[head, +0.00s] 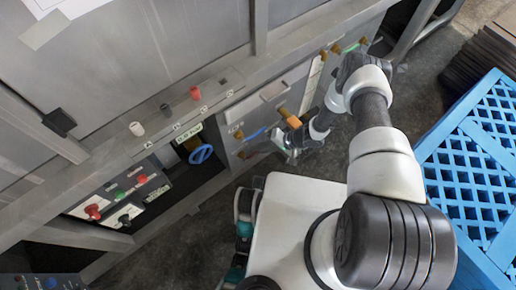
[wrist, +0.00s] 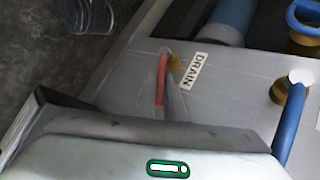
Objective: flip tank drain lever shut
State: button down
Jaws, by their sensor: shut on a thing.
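The drain lever is a red handle (wrist: 161,80) on a brass fitting (wrist: 174,63), beside a white DRAIN label (wrist: 195,70) on the grey panel in the wrist view. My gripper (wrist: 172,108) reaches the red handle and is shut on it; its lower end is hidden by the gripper. In the head view my gripper (head: 291,150) is at the panel of the grey machine, low and in front of it. The drain lever cannot be made out clearly there.
A blue-handled lever (wrist: 291,120) is right of the gripper in the wrist view. A blue crate (head: 462,150) stands at right. Dark floor lies between.

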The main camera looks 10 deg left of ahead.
jog(key=c, duration=2.1)
grip_release()
jog(key=shift+r, duration=0.1)
